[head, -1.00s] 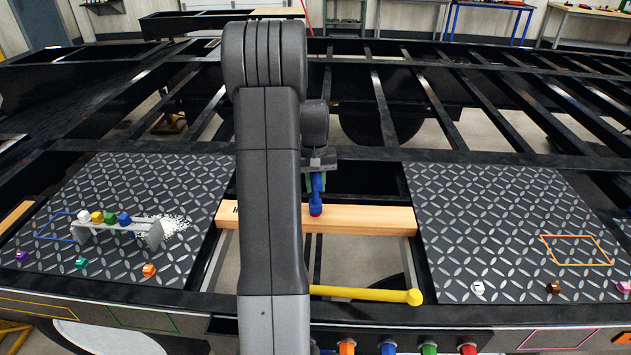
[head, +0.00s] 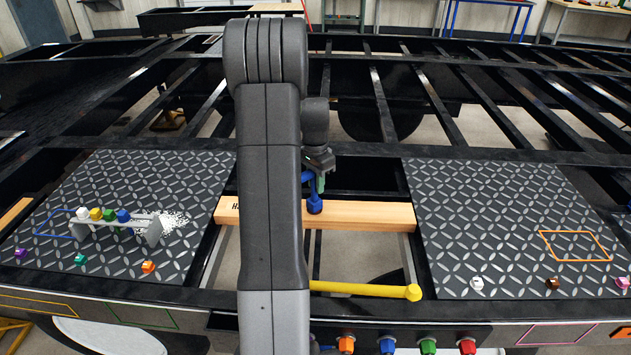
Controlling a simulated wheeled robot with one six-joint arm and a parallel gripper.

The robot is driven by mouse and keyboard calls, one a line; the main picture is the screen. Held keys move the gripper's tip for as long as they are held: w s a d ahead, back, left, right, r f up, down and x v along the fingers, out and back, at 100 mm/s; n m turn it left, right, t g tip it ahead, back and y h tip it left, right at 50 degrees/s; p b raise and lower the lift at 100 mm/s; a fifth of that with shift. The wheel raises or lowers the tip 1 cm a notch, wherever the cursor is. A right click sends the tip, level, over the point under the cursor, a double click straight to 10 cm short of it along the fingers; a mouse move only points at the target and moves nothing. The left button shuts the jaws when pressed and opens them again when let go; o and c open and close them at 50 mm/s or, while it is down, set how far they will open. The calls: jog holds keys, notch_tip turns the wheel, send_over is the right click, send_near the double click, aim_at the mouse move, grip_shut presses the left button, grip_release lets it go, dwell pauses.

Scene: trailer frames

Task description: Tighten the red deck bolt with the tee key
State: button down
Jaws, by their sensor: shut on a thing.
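My gripper (head: 319,162) is shut on the blue tee key (head: 314,204), whose handle is partly hidden by the jaws and by my arm. The key stands roughly upright, with its wide lower end at the wooden board (head: 372,215) between the two tread plates. No red shows at the key's foot now, so the red deck bolt is hidden there. I cannot tell how deeply the key sits on it.
Left tread plate (head: 110,175) carries a grey rack (head: 153,232) with several coloured pieces. Small coloured bolts dot both plates. A yellow bar (head: 362,289) crosses the gap in front of the board. Coloured fittings line the front edge, including a red one (head: 467,346).

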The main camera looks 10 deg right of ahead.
jog(key=m, duration=0.7)
jog(key=shift+s, duration=0.15)
dwell(0.3)
jog(key=shift+r+p, duration=1.8)
jog(key=shift+r, duration=0.75)
jog(key=shift+f, duration=0.1)
